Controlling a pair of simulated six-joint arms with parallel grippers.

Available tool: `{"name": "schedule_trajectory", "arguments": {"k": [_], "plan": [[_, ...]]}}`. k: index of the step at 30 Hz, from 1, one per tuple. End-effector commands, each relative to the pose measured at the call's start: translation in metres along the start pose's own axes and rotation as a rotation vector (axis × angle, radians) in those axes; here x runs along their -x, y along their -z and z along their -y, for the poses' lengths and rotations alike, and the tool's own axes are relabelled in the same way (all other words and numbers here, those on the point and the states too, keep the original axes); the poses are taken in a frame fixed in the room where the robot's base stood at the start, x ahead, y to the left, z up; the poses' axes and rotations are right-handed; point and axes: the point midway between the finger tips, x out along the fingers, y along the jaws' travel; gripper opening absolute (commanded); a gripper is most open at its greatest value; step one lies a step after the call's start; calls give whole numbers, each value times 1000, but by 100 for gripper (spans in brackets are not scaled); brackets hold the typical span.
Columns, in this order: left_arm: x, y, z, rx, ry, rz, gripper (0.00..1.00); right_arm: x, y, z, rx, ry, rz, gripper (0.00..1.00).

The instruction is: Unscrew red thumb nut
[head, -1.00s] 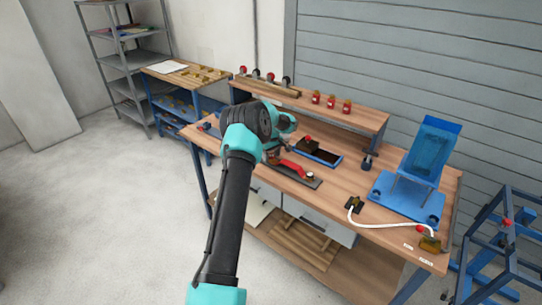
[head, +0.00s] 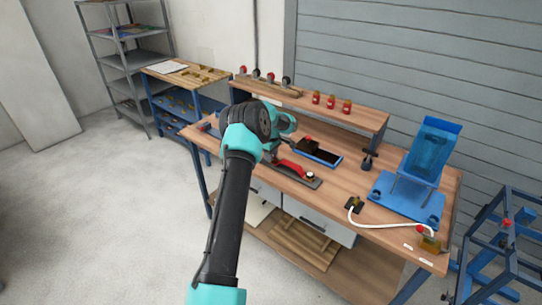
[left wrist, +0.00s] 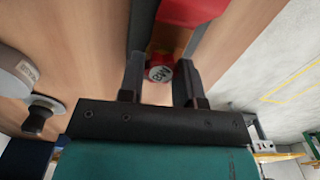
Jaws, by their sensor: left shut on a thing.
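The red thumb nut (left wrist: 160,73) shows as a small round end with a red rim and a pale, marked face. It sits between the two fingers of my left gripper (left wrist: 159,85), which is shut on it. A larger red body (left wrist: 190,12) lies just beyond it on a dark bar. In the head view the red tool (head: 290,167) lies along a dark base on the bench. My left gripper (head: 270,156) is at its left end, and my arm hides most of the contact. My right gripper is not in view.
A dark tray (head: 333,161) lies just behind the red tool. A blue stand (head: 385,196) and a white cable (head: 385,224) take up the right of the wooden bench (head: 345,180). A raised shelf (head: 350,118) runs along the back with several red jars.

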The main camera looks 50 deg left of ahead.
Motion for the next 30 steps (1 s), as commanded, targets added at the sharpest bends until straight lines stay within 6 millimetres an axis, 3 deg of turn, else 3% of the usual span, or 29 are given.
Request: {"name": "schedule_trajectory", "arguments": {"k": [30], "plan": [[1,-4,2,930,-1,2,11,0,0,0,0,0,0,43]]}}
